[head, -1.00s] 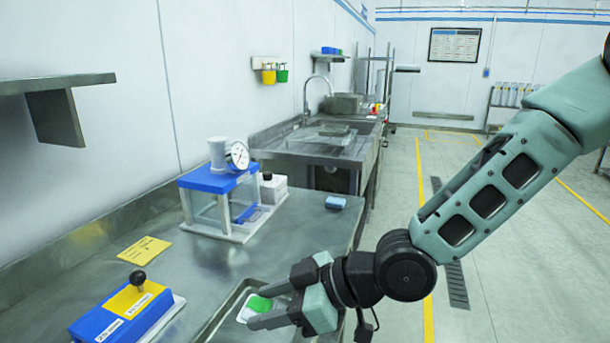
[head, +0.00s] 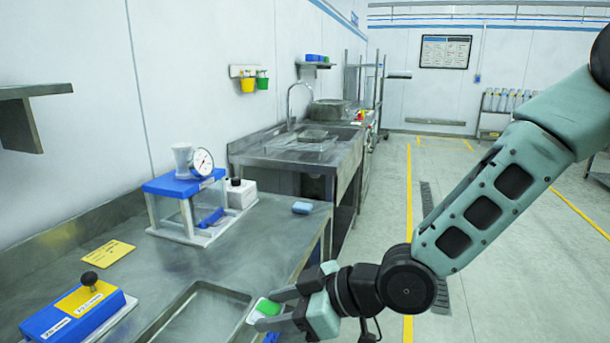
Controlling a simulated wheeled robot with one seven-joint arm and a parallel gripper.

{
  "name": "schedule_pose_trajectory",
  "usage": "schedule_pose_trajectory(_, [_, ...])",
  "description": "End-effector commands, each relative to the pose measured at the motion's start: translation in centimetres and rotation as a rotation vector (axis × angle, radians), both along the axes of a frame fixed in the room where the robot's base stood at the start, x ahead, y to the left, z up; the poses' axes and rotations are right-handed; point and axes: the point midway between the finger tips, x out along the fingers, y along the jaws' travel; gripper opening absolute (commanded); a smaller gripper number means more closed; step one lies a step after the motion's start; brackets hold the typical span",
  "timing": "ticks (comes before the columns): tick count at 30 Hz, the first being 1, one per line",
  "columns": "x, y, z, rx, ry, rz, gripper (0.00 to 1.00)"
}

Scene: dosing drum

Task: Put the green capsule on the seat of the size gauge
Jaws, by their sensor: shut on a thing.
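The green capsule (head: 267,307), with a white part at its lower left, is between the fingertips of my gripper (head: 275,308). My gripper is shut on it, and a finger hides part of it. They appear at the right edge of the metal tray; the height above the bench is hard to tell. What looks like the size gauge (head: 187,188) is a blue-topped stand with clear sides, a white base and a round dial, farther back on the bench. Its seat cannot be made out clearly. My gripper is in front and to the right of it, well apart.
An empty-looking metal tray (head: 247,297) lies at the front of the bench (head: 165,268). A blue block with a yellow top and black knob (head: 78,310) is at front left. A yellow card (head: 106,254), a white box (head: 241,194) and a blue sponge (head: 302,207) lie around the gauge.

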Motion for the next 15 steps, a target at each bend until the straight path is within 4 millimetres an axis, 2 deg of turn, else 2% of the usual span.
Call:
schedule_pose_trajectory(8, [3.6,-3.1,-2.5,-0.002,0.003,-0.190,0.24])
schedule_pose_trajectory(11, [5.5,-5.2,-4.0,-0.004,0.003,-0.297,0.24])
schedule_pose_trajectory(14, [7.7,-8.2,-5.9,-0.006,0.004,-0.439,0.24])
schedule_pose_trajectory(15, [8.7,-9.8,-6.9,-0.006,0.003,-0.506,0.24])
